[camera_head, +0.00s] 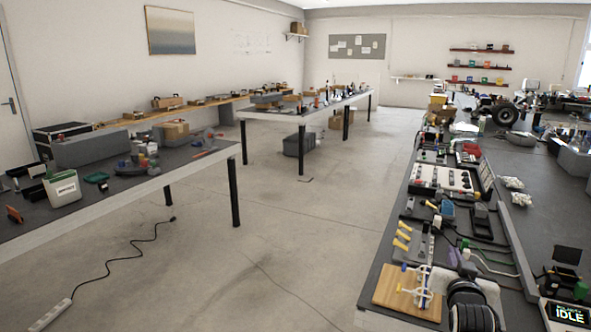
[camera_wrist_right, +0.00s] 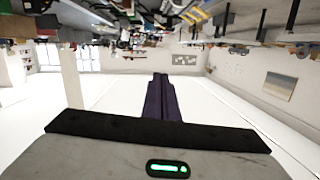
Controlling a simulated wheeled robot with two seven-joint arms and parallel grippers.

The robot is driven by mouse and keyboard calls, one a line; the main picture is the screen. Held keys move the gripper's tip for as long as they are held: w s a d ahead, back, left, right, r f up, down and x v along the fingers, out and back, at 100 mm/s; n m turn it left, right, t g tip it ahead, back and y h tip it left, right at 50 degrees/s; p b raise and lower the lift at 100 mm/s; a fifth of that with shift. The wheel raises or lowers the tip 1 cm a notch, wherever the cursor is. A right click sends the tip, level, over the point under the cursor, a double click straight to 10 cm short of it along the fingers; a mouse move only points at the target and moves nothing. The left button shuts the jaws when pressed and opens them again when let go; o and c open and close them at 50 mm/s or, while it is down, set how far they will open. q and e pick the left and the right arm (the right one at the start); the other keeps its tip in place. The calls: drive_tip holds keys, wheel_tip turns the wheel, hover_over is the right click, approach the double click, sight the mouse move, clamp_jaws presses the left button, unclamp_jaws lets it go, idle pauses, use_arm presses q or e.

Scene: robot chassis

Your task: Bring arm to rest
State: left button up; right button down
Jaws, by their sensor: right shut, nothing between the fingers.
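My right gripper (camera_head: 466,270) shows at the bottom right of the head view, dark, above the near edge of the right-hand bench (camera_head: 395,265). In the right wrist view its dark fingers (camera_wrist_right: 160,78) are together with nothing between them. That view is upside down, with benches along its top. The gripper points forward into the room. My left gripper is in neither view.
A wooden board (camera_head: 402,292) with a white fixture lies just left of the gripper. Yellow pieces, boxes and cables crowd the right-hand bench. A display reading IDLE (camera_head: 566,314) stands at the lower right. The floor (camera_head: 290,230) between the benches is mostly clear, apart from a cable (camera_head: 125,258).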

wheel_tip(320, 180, up, 9)
drive_tip(key=w+d+n+t+y, duration=0.2)
drive_tip(key=w+d+n+t, duration=0.1)
drive_tip(key=n, duration=0.6)
drive_tip(key=s+a+f+g+y, duration=0.2)
drive_tip(key=s+a+f, duration=0.3)
drive_tip(key=f, duration=0.4)
drive_tip(key=s+a+f+g+y, duration=0.1)
drive_tip(key=s+a+f+g, duration=0.1)
drive_tip(key=s+a+f, duration=0.5)
drive_tip(key=s+a+f+g+y, duration=0.15)
drive_tip(key=s+f, duration=0.25)
drive_tip(key=f, duration=0.7)
drive_tip(key=s+a+f+g, duration=0.1)
drive_tip(key=s+a+f, duration=0.2)
drive_tip(key=s, duration=0.6)
drive_tip(key=s+a+f+m+g+y, duration=0.1)
drive_tip(key=s+a+f, duration=0.3)
drive_tip(key=s, duration=0.6)
drive_tip(key=s+a+f+g+y, duration=0.1)
drive_tip(key=s+a+f+g, duration=0.1)
drive_tip(key=s, duration=0.8)
wheel_tip(320, 180, down, 3)
drive_tip(key=shift+a+r+m, duration=0.15)
drive_tip(key=shift+a+m, duration=0.15)
drive_tip(key=shift+a, duration=0.45)
